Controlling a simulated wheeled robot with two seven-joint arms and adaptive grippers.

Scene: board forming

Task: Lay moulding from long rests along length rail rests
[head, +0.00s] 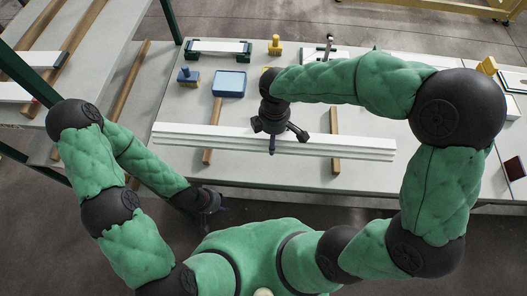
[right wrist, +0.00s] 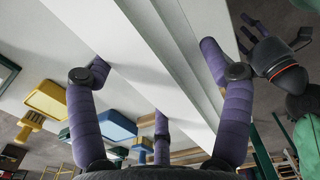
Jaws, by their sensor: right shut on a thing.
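The long white moulding (head: 345,148) spans left to right in the head view, above the two wooden rests on the middle table, the left rest (head: 213,126) and the right rest (head: 335,158). Whether it touches them I cannot tell. My right gripper (head: 272,145) is shut on it near its middle. In the right wrist view, purple fingers (right wrist: 160,65) stand either side of the white moulding (right wrist: 150,45). My left gripper (head: 217,203) is empty at the table's front edge; its fingers look spread in the right wrist view (right wrist: 275,28).
A left table (head: 95,70) carries wooden rests (head: 130,85) and white pieces (head: 40,65). Behind the moulding are a blue tray (head: 229,84), a blue block (head: 188,77), a yellow-handled tool (head: 275,46) and a green-ended fixture (head: 218,48). The front table strip is clear.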

